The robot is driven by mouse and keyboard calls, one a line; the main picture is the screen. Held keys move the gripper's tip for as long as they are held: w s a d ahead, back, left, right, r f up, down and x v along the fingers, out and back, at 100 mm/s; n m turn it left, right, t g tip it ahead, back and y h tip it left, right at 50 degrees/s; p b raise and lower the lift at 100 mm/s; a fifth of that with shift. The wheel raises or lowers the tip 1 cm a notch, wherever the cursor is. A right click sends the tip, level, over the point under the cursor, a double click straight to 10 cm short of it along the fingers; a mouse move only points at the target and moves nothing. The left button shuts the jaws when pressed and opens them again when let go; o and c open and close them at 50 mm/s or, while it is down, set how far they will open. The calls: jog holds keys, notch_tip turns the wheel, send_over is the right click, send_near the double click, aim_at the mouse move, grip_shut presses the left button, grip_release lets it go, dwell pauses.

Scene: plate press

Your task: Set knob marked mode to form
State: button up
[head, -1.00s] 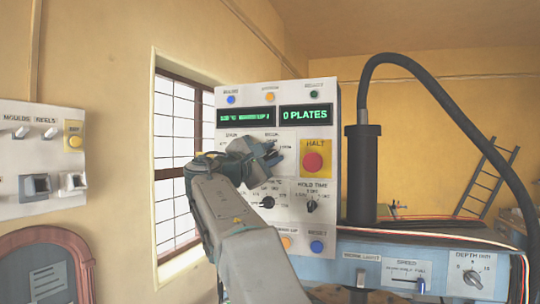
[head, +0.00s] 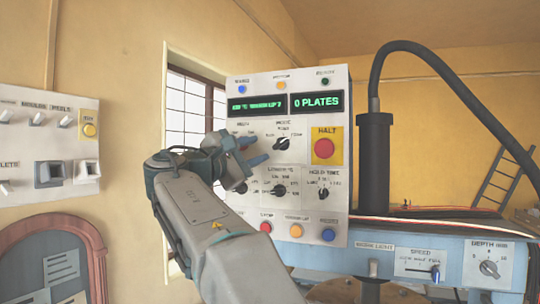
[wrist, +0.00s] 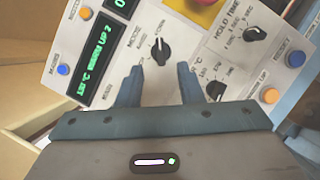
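The mode knob (head: 282,143) is a small black dial on the white control panel, below the displays and left of the red HALT button. It also shows in the wrist view (wrist: 160,51), with its white mark toward the top of that picture. The words around its scale are too small to read surely. My gripper (head: 258,151) is in front of the panel, just left of and slightly below the knob in the head view. Its two fingers (wrist: 160,67) are apart with nothing between them. The knob appears beyond the gap between the fingertips, apart from them.
The HALT button (head: 323,149) is right of the mode knob. The hold time knob (head: 323,193) and lower temperature knob (head: 279,190) sit below. Colored buttons line the panel's bottom. A thick black hose (head: 373,170) rises at the right.

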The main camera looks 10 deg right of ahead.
jog(key=v, duration=0.3)
jog(key=shift+s+a+f+b, duration=0.1)
jog(key=shift+s+a+b, duration=0.2)
